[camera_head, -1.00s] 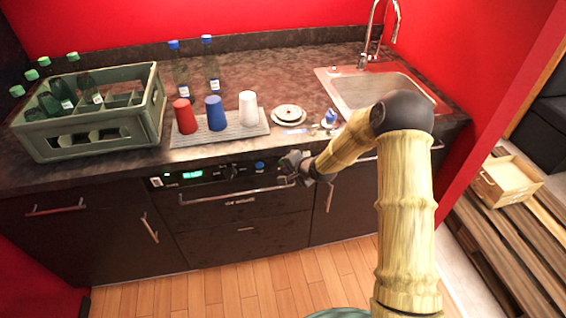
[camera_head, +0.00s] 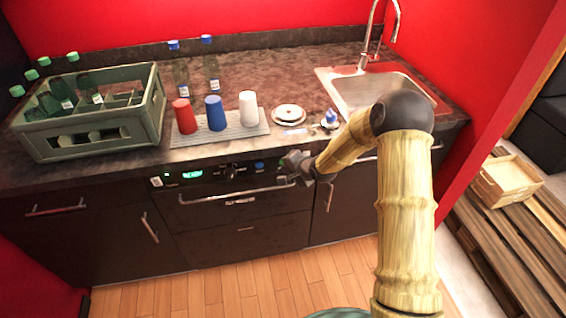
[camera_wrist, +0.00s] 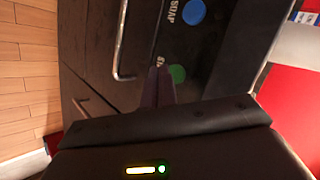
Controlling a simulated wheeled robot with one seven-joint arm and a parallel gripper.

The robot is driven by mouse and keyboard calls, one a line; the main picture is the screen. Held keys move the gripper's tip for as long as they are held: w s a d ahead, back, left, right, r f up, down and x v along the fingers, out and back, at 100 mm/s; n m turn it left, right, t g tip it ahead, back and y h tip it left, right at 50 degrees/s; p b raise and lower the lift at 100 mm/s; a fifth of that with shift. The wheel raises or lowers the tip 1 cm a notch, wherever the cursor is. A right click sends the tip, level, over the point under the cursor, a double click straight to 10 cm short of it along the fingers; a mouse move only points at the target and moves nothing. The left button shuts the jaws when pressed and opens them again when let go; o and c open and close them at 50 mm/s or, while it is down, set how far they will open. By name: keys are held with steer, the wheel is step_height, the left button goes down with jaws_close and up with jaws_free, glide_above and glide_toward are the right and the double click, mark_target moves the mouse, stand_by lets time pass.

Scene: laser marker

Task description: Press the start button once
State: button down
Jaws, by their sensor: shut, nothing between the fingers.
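The appliance front (camera_head: 215,172) below the counter carries a lit green display (camera_head: 192,174), a dark knob (camera_head: 231,171) and a blue button (camera_head: 259,165). In the wrist view the blue button (camera_wrist: 194,12) has the label SOAP. Beside it is a green button (camera_wrist: 177,73), whose label is partly covered by my fingers. My gripper (camera_wrist: 160,70) is shut and empty, with its fingertips right beside the green button in that view. I cannot tell whether they touch the panel. In the head view my gripper (camera_head: 290,160) is at the panel's right end.
A bar handle (camera_head: 235,195) runs across the appliance just below the panel. On the counter above stand a bottle crate (camera_head: 95,140), a mat (camera_head: 190,137) with red, blue and white cups, small plates (camera_head: 289,114) and a sink (camera_head: 385,88). The floor (camera_head: 240,285) in front is clear.

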stand_by(0.5)
steer(key=shift+w+a, duration=0.15)
steer(key=shift+w, duration=0.25)
steer(key=shift+w+a+p, duration=0.1)
steer(key=shift+w+p, duration=0.3)
stand_by(0.6)
steer(key=shift+s, duration=0.1)
steer(key=shift+s+d, duration=0.25)
steer(key=shift+s, duration=0.45)
steer(key=s, duration=0.2)
steer(key=s+d, duration=0.1)
steer(key=s, duration=0.1)
steer(key=shift+s+d, duration=0.2)
steer(key=shift+s, duration=0.2)
steer(key=shift+r, duration=0.1)
stand_by(0.8)
